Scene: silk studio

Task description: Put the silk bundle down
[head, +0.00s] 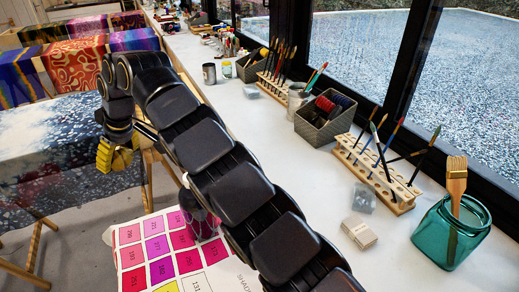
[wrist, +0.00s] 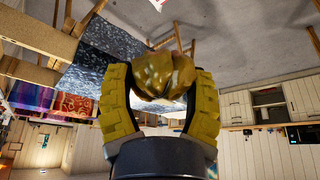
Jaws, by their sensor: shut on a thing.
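My gripper (head: 113,158) is at the left in the head view, beside the edge of a table with a dark, speckled cloth. In the wrist view its two yellow ridged fingers (wrist: 160,105) are shut on a shiny gold-brown bundle (wrist: 163,76), which I take to be the silk bundle. The bundle sits at the fingertips, between both fingers. In the head view the bundle is hard to tell apart from the yellow fingers. Whether it touches any surface cannot be told.
The speckled cloth table (head: 60,150) lies left of my gripper. A long white worktop (head: 330,190) carries a teal glass jar (head: 452,235), a brush rack (head: 375,170) and a woven basket (head: 324,118). A colour chart (head: 165,255) lies at the front. Wooden trestle legs (head: 35,245) stand below the cloth.

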